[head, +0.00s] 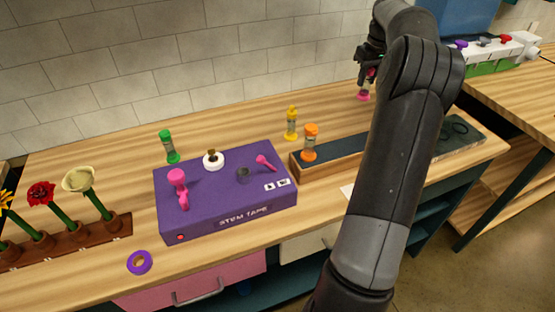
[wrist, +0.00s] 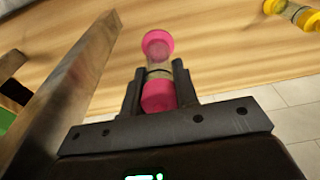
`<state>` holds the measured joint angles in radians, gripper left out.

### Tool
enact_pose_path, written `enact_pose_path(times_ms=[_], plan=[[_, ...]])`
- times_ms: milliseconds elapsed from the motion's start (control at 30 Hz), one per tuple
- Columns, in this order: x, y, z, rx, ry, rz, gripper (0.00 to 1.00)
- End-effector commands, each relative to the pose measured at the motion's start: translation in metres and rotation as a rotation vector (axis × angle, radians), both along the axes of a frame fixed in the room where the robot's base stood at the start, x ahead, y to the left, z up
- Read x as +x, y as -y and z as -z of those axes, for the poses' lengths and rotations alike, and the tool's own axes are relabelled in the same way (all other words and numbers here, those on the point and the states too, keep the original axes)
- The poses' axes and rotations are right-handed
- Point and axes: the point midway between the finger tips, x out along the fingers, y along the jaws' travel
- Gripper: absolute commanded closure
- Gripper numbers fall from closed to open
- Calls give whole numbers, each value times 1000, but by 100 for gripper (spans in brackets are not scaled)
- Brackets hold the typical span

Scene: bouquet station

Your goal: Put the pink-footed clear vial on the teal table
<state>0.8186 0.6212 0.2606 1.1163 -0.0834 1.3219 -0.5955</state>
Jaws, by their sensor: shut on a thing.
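The pink-footed clear vial (wrist: 158,62) has pink ends and a clear middle. My gripper (wrist: 158,84) is shut on it, one finger on each side. In the head view, my gripper (head: 369,74) is at the upper right, near the back of the wooden bench, and the vial's pink foot (head: 364,97) shows below it. The vial looks held above the bench; the gap is hard to judge. At the right edge stands a wood-topped table (head: 522,98) with dark teal legs. My arm hides part of the bench.
A purple stem tape box (head: 225,212) sits mid-bench. Green (head: 169,146), yellow (head: 291,123) and orange (head: 310,142) vials stand near it; the orange one is on a dark-topped wooden block (head: 340,156). A white rack with coloured knobs (head: 492,50) is at the upper right.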

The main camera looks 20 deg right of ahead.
Motion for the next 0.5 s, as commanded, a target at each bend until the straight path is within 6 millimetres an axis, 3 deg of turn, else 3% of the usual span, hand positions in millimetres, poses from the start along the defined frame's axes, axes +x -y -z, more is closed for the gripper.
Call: enact_pose_path(times_ms=[267,500], plan=[[0,0,25,0,0,-1,100],[0,0,68,1,0,-1,100]])
